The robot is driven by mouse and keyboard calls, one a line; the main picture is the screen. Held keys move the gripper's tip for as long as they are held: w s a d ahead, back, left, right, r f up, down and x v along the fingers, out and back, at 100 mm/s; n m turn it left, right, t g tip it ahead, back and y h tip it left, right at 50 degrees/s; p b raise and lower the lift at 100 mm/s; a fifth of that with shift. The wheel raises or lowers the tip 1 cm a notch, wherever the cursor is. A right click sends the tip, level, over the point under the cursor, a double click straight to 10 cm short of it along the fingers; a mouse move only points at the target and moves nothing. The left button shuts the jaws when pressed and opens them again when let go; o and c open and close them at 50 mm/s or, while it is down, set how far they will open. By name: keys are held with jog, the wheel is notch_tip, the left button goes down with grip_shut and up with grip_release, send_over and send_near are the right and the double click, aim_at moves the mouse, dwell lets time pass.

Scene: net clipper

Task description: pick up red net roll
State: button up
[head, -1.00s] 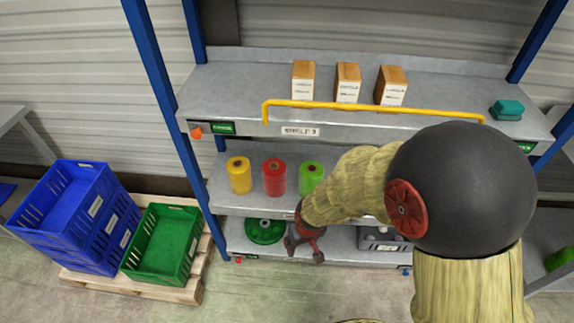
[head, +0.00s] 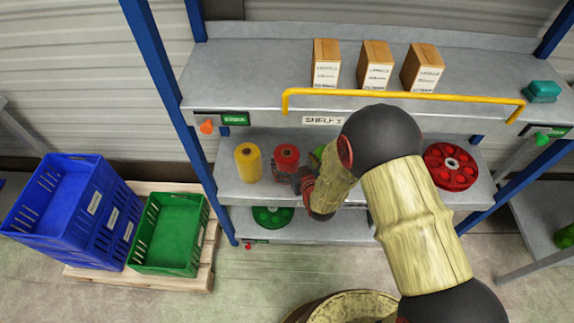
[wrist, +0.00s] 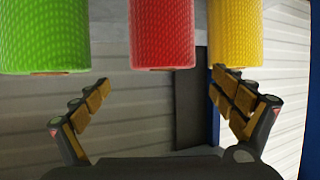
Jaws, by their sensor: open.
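The red net roll (head: 286,156) stands upright on the middle shelf, between the yellow net roll (head: 248,162) and the green net roll (head: 318,153). My gripper (head: 288,178) is in front of the red roll and hides its lower part. The wrist view appears upside down. There the red roll (wrist: 162,34) lies ahead, between the lines of my gripper's two spread fingers (wrist: 163,84), which are open and empty. The green roll (wrist: 42,35) is beyond the left finger and the yellow roll (wrist: 236,32) is beyond the right one. My arm partly covers the green roll in the head view.
The upper shelf (head: 255,75) carries boxes (head: 375,66) behind a yellow rail (head: 400,95). A red reel (head: 450,167) stands to the right, and a green reel (head: 272,217) lies on the lower shelf. Blue (head: 65,205) and green (head: 170,232) crates stand on a pallet at left.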

aim_at(285, 151)
jog(key=b+x, duration=0.2)
jog(key=x, duration=0.4)
jog(key=shift+s+a+f, duration=0.1)
jog(key=shift+a+f, duration=0.05)
jog(key=shift+a, duration=0.05)
jog(key=shift+c, duration=1.1)
jog(key=c, duration=1.9)
